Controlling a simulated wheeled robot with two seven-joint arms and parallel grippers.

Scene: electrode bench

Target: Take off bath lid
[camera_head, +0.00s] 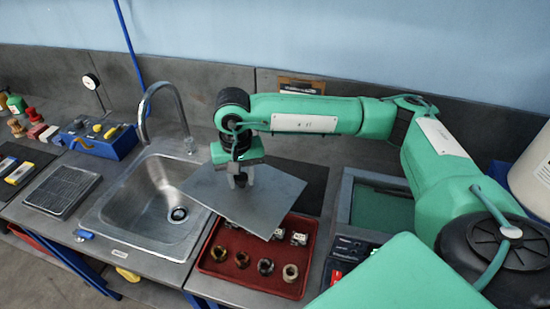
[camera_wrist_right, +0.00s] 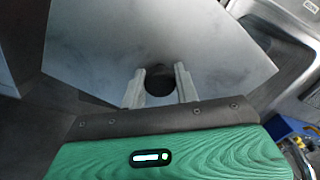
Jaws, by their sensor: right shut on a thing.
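The bath lid (camera_head: 262,205) is a flat grey plate, held tilted above the bench between the sink and the red tray. My right gripper (camera_head: 240,180) is shut on the lid's knob from above. In the right wrist view the lid (camera_wrist_right: 215,50) fills much of the picture, with the dark round knob (camera_wrist_right: 158,80) between the two fingers of my right gripper (camera_wrist_right: 160,86). The bath (camera_head: 345,205) is a grey box at the right, open on top, with a green inside. The lid is clear of it, to its left. My left gripper is not in view.
A red tray (camera_head: 206,262) with several small metal parts lies partly under the lid. A steel sink (camera_head: 135,222) with a tall faucet (camera_head: 146,105) is to the left. A blue box (camera_head: 112,144) stands beyond it. A dark mat (camera_head: 310,178) lies behind the lid.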

